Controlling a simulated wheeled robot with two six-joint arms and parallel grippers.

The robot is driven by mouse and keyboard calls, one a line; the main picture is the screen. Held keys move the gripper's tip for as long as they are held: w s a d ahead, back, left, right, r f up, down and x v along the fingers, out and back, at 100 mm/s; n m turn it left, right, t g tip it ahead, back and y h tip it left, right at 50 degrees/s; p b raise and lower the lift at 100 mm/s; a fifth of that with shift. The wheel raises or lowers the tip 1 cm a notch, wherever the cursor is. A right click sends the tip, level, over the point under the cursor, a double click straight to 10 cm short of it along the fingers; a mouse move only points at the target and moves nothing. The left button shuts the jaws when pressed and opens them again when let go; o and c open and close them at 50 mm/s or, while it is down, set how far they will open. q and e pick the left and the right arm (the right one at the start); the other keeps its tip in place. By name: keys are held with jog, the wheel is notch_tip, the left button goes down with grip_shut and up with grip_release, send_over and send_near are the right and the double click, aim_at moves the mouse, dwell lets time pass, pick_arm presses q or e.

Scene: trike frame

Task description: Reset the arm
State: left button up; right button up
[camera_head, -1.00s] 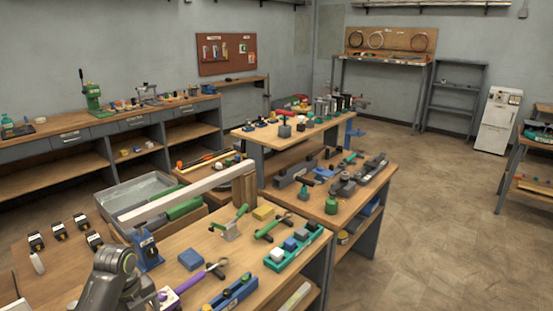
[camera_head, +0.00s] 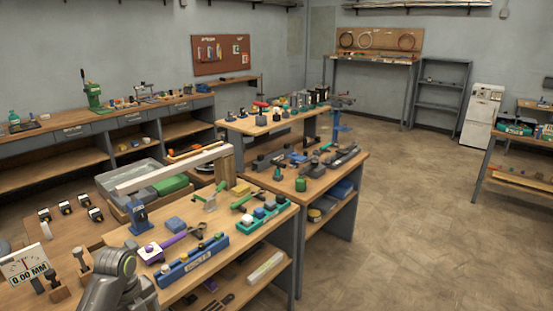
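A grey link of my own arm shows at the bottom left, low over the near workbench (camera_head: 275,222). Neither of my grippers is in the frame, so I cannot see their fingers or whether they hold anything. The arm covers part of the bench's front left area.
On the near bench stand a blue level (camera_head: 192,262), a purple-handled tool (camera_head: 160,247), a teal tray (camera_head: 262,228) and a gauge reading 0.00 MM (camera_head: 28,267). A grey crate (camera_head: 115,180) stands behind. A second bench (camera_head: 335,180) adjoins. Open floor (camera_head: 430,220) lies right.

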pick_arm(q)
jog(key=s+a+f+n, duration=0.1)
jog(key=s+f+n, duration=0.4)
jog(key=f, duration=0.5)
jog(key=s+a+f+n, duration=0.1)
jog(key=s+f+n, duration=0.3)
jog(key=f, duration=0.6)
jog(key=s+a+f+n, duration=0.1)
jog(key=s+f+n, duration=0.4)
jog(key=f, duration=0.5)
jog(key=s+d+f+n, duration=0.1)
jog(key=s+f+n, duration=0.3)
jog(key=s, duration=0.6)
jog(key=s+d+f+n, duration=0.2)
jog(key=s+f+n, duration=0.2)
jog(key=s, duration=0.6)
jog(key=s+d+f+n+t+y, duration=0.1)
jog(key=s+d+f+n, duration=0.1)
jog(key=s+f+n, duration=0.2)
jog(key=s+f, duration=0.3)
jog(key=s, duration=0.3)
jog(key=shift+s+d+b, duration=0.15)
jog(key=shift+s+b, duration=0.2)
pick_arm(e)
jog(key=shift+w+f, duration=0.35)
